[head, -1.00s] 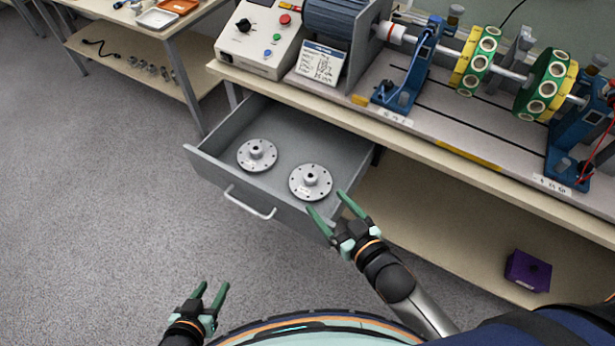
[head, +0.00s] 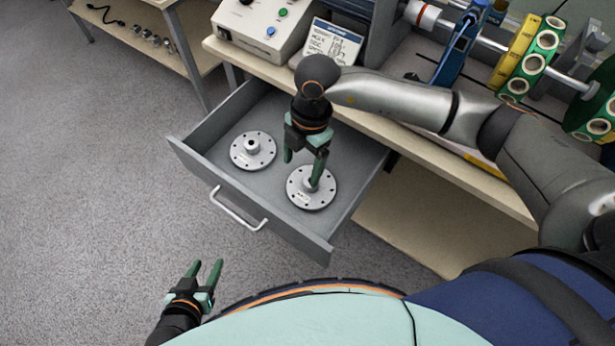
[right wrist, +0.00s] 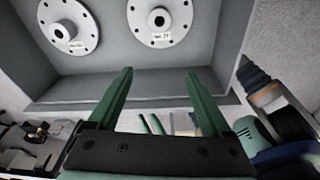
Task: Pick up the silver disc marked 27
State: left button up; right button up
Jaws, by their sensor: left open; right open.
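Two silver flanged discs with raised hubs lie in the open drawer. The right disc (head: 324,196) has a label that seems to read 27 in the right wrist view (right wrist: 178,24). The left disc (head: 240,154) carries a label I cannot read; it also shows in the right wrist view (right wrist: 86,26). My right gripper (head: 303,172) is open and empty, pointing down over the drawer; one finger overlaps the right disc's hub in the head view. In the right wrist view the fingertips (right wrist: 159,72) stand apart, below that disc in the picture. My left gripper (head: 207,272) is open and empty, outside the drawer.
The grey drawer (head: 205,170) has raised walls and a front handle (head: 237,210). Above it, the bench carries a control box (head: 262,28), a display card (head: 328,42) and a shaft rig with green-yellow wheels (head: 530,60). Floor at left is clear.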

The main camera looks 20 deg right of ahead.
jog(key=w+d+m+h, duration=0.1)
jog(key=w+d+h, duration=0.1)
jog(key=w+d, duration=0.1)
send_near(302, 195)
jog(key=shift+t, duration=0.4)
jog(key=d, duration=0.2)
jog(key=w+d+f, duration=0.1)
jog(key=shift+w+d, duration=0.1)
jog(key=shift+d, duration=0.25)
jog(key=f, duration=0.5)
jog(key=shift+a+f+b, duration=0.25)
jog(key=shift+a+b, duration=0.05)
jog(key=shift+b, duration=0.1)
grip_shut()
